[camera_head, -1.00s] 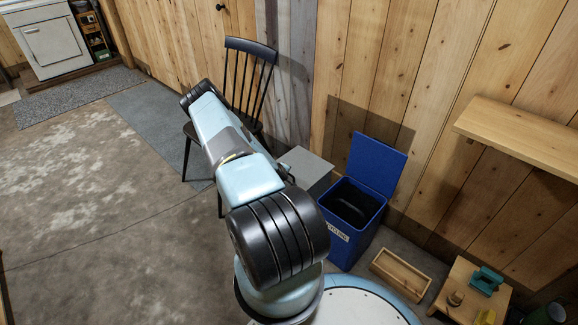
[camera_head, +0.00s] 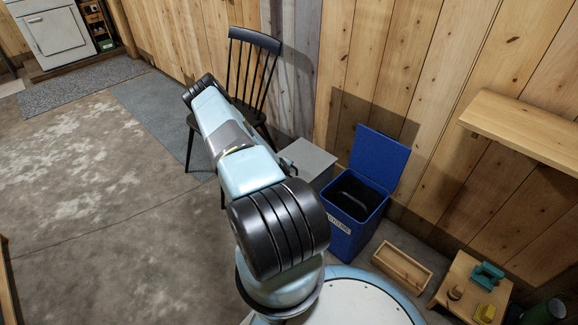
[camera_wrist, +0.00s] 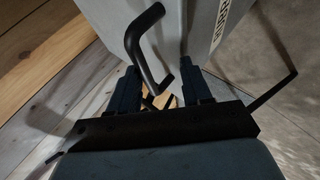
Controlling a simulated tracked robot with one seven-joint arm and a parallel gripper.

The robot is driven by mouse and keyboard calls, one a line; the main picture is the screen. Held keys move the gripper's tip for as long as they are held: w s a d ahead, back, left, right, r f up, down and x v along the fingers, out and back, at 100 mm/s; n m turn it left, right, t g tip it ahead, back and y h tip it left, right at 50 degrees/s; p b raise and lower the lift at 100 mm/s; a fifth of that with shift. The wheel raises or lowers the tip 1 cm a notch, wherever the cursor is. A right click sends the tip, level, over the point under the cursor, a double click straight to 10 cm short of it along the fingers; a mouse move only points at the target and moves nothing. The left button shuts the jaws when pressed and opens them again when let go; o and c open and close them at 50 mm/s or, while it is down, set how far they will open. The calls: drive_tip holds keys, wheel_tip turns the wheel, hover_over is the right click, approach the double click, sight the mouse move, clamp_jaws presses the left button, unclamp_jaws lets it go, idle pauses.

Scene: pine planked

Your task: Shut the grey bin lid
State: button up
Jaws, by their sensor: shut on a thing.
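The grey bin (camera_head: 308,160) stands against the wall, left of a blue bin, partly hidden behind my arm. Its grey top looks flat in the head view; I cannot tell whether the lid sits fully down. The fingertip contact is dark and partly hidden. In the head view my gripper is hidden.
The blue bin (camera_head: 345,232) is to the right, its blue lid (camera_head: 379,160) standing open. A black chair (camera_head: 254,43) is behind my arm. A wooden box (camera_head: 402,268) and low wooden table (camera_head: 455,275) are at right. The floor at left is clear.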

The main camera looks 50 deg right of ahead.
drive_tip(key=v, duration=1.3)
drive_tip(key=shift+s+a, duration=0.2)
drive_tip(key=shift+a, duration=0.1)
drive_tip(key=shift+r, duration=0.15)
